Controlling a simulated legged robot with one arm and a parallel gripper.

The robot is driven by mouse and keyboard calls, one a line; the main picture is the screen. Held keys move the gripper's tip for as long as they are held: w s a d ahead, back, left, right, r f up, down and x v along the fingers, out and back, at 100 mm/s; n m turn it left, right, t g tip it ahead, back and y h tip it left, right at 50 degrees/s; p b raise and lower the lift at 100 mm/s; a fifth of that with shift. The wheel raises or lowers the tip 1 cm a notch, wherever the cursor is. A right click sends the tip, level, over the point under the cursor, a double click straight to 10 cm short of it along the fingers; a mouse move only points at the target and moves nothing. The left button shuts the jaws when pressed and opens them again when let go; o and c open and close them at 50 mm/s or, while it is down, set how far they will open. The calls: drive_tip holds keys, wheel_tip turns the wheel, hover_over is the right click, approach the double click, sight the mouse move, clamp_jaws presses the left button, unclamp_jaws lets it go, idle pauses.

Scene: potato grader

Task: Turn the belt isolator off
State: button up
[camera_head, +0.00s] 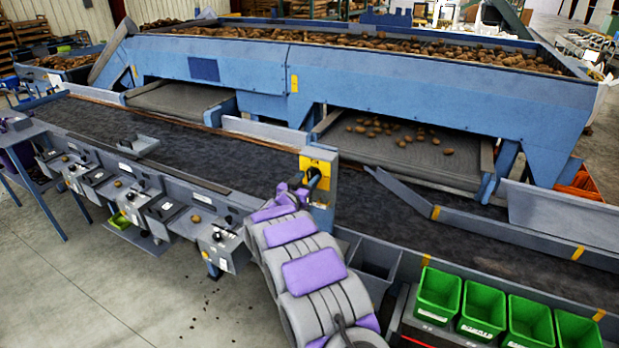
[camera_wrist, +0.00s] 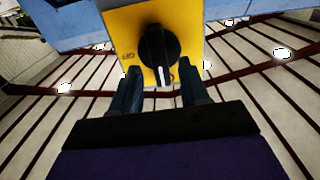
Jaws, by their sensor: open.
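The belt isolator is a black rotary knob (camera_wrist: 157,52) on a yellow plate (camera_wrist: 122,30). In the wrist view the knob's white mark points down, toward my gripper. Part of a printed label shows at the plate's left edge, too cut off to read fully. In the head view the yellow plate (camera_head: 319,160) sits on a grey-blue post beside the belt, and my arm partly covers it. My gripper (camera_wrist: 161,82) is open, with its two fingers apart below and to either side of the knob's lower end. I cannot tell whether they touch it.
The dark conveyor belt (camera_head: 225,158) runs behind the post. The blue grader (camera_head: 350,75) with potatoes stands beyond it. Green bins (camera_head: 438,295) stand at the lower right. Open floor (camera_head: 130,290) lies at the lower left.

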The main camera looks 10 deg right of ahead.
drive_tip(key=shift+w+d+r, duration=0.1)
drive_tip(key=shift+w+d, duration=0.05)
drive_tip(key=shift+w, duration=0.55)
drive_tip(key=shift+d, duration=0.2)
drive_tip(key=shift+d, duration=0.1)
drive_tip(key=shift+c, duration=1.3)
clamp_jaws()
